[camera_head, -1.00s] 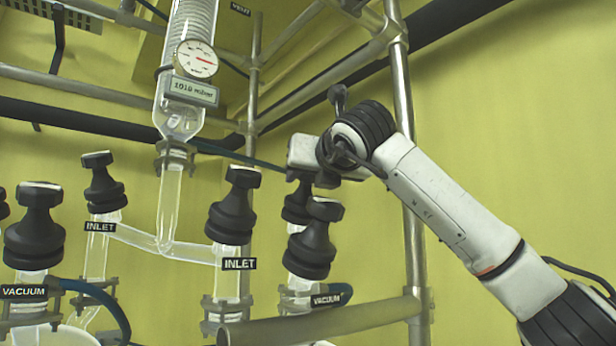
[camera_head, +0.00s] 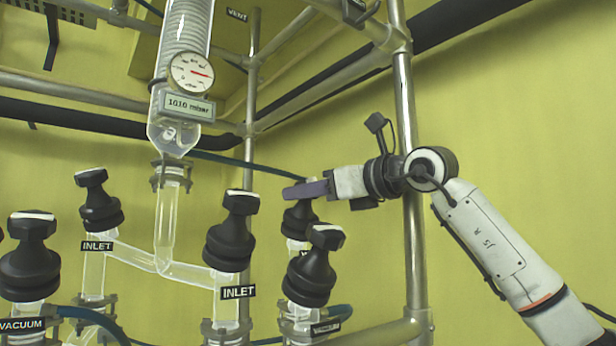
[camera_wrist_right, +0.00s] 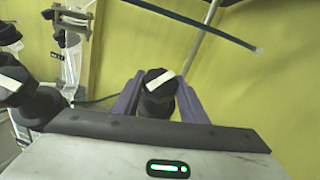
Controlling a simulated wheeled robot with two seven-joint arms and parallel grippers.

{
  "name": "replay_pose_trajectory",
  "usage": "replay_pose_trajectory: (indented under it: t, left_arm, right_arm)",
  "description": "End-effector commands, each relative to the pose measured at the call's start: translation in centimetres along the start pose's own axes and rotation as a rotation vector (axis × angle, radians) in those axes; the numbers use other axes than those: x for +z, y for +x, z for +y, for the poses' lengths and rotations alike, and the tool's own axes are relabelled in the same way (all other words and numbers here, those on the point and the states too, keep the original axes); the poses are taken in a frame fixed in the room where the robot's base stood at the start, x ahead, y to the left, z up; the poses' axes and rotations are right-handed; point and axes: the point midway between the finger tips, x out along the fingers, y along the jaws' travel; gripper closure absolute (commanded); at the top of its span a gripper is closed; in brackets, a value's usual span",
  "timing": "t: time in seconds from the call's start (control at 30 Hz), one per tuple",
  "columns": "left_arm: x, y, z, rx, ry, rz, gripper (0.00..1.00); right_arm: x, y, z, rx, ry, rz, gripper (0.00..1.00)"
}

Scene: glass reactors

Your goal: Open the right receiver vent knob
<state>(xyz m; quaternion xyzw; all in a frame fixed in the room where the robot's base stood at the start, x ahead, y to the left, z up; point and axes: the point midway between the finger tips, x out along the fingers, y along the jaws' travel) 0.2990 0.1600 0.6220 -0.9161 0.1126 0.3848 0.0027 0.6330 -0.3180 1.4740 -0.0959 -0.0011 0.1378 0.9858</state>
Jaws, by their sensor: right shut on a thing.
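The right receiver vent knob (camera_head: 299,222) is the black knob at the back right, behind the front vacuum knob (camera_head: 311,270). Its label is mostly hidden. My right gripper (camera_head: 303,190) reaches it from the right, with its purple fingers across the knob's top. In the right wrist view the knob (camera_wrist_right: 157,103) stands between the two fingers of the gripper (camera_wrist_right: 160,84), which is shut on it. A white stripe on the knob's top runs diagonally in that view. My left gripper is not in view.
Inlet knobs (camera_head: 231,232) and (camera_head: 99,202) stand to the left, with another vacuum knob (camera_head: 29,262) at far left. A glass column with a gauge (camera_head: 191,73) and a 1010 mbar display (camera_head: 188,106) hangs above. A metal post (camera_head: 408,150) stands close to my right arm.

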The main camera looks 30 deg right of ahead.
Motion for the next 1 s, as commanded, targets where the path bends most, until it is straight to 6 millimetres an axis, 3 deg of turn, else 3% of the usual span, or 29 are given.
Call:
replay_pose_trajectory:
  t: [0.23, 0.77, 0.8, 0.9, 1.0]
  left_arm:
    - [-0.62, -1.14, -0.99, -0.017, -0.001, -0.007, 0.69]
    - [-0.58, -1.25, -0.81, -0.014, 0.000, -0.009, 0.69]
    - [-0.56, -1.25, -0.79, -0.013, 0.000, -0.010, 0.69]
    - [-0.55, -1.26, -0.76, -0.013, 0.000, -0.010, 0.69]
    - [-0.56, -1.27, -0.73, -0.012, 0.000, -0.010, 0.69]
  right_arm:
    - [0.31, -0.06, -0.15, 0.077, -0.043, -0.001, 0.84]
    - [0.05, -0.05, -0.06, 0.098, -0.057, -0.002, 0.84]
    - [0.05, -0.05, -0.06, 0.098, -0.057, -0.002, 0.56]
    - [0.04, -0.04, -0.06, 0.098, -0.057, -0.001, 0.43]
    - [0.03, -0.03, -0.05, 0.098, -0.057, -0.001, 0.43]
